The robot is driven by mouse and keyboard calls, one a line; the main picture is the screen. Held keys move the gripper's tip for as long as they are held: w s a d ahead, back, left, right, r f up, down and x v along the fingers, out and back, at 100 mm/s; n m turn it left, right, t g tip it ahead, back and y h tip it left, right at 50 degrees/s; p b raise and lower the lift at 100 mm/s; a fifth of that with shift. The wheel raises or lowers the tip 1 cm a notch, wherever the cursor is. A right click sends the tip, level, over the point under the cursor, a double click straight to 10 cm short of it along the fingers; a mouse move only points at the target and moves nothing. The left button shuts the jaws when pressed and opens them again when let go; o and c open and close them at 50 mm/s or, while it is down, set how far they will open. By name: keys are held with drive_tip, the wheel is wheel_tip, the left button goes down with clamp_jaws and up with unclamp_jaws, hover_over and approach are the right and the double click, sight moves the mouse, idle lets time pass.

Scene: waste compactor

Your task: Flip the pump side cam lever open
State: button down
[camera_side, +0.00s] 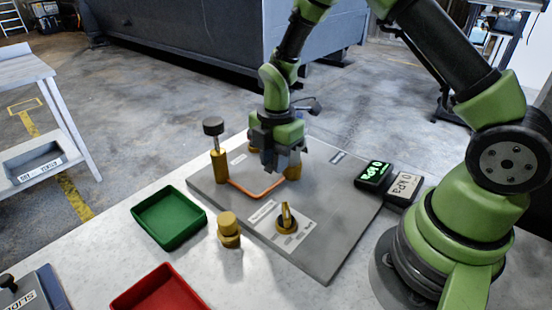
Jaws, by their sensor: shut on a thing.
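My gripper (281,168) points down over the back of the grey board (335,235), at the brass fitting (293,171) on the right end of the orange hose (262,194). It is shut on a small part there, which seems to be the pump side cam lever. The lever is hidden behind the fingers, so its angle cannot be told.
A brass post with a dark knob (213,128) stands left of my gripper. A brass valve (286,218) sits in front, and a brass cap piece (229,230) by the board's front-left edge. A green tray (168,242), a red tray (160,298) and displays (374,174) lie around.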

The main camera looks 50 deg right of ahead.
drive_tip(key=shift+r+y, duration=0.2)
drive_tip(key=shift+y, duration=0.3)
drive_tip(key=shift+a, duration=0.1)
drive_tip(key=c, duration=1)
unclamp_jaws()
drive_tip(key=r, duration=0.3)
drive_tip(key=d+r, duration=0.1)
drive_tip(key=r, duration=0.6)
drive_tip(key=shift+d, duration=0.35)
drive_tip(key=shift+f, duration=0.1)
